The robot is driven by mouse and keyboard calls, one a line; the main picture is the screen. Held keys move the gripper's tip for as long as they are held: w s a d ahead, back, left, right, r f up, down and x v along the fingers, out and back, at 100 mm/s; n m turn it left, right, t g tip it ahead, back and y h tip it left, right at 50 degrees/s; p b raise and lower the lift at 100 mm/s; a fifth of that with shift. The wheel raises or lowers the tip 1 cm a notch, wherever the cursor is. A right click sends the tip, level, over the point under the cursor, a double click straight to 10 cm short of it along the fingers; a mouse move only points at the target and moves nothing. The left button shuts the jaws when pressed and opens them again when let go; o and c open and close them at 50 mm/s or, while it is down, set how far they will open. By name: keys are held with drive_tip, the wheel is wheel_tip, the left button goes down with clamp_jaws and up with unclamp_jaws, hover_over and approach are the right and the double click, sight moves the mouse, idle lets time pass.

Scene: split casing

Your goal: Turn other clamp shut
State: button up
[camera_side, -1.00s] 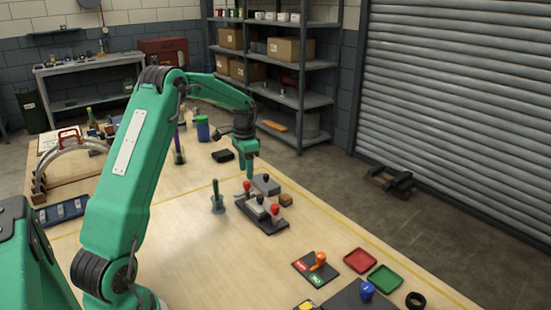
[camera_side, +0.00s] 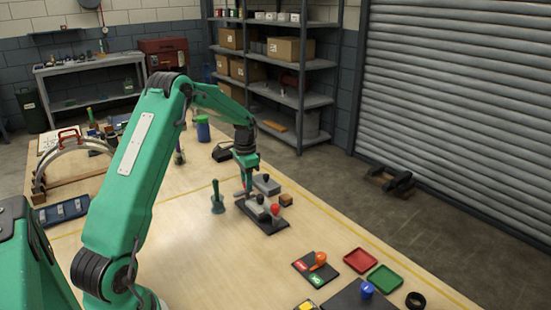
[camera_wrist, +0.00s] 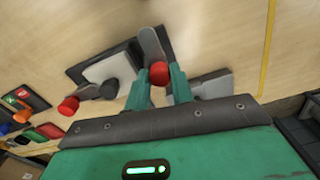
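The split casing (camera_side: 262,212) is a grey block on a dark base plate in the side view; it also shows in the wrist view (camera_wrist: 108,70). One clamp's red knob (camera_wrist: 158,72) is between my gripper's fingers (camera_wrist: 159,80), with its grey lever (camera_wrist: 151,42) reaching beyond them. My gripper (camera_side: 246,188) is low at the casing's far end, partly hiding this clamp. Whether the fingers press on the knob is unclear. The other clamp's red knob (camera_side: 275,209) is at the near end, clear of my gripper; it also shows in the wrist view (camera_wrist: 68,105).
Bare table lies in front, with red (camera_side: 360,260) and green (camera_side: 385,278) trays farther right.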

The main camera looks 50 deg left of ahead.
drive_tip(key=shift+n, duration=0.4)
drive_tip(key=shift+c, duration=0.3)
drive_tip(key=n, duration=1.2)
drive_tip(key=shift+r, duration=0.1)
drive_tip(key=n, duration=0.5)
idle(0.3)
drive_tip(key=o, duration=1)
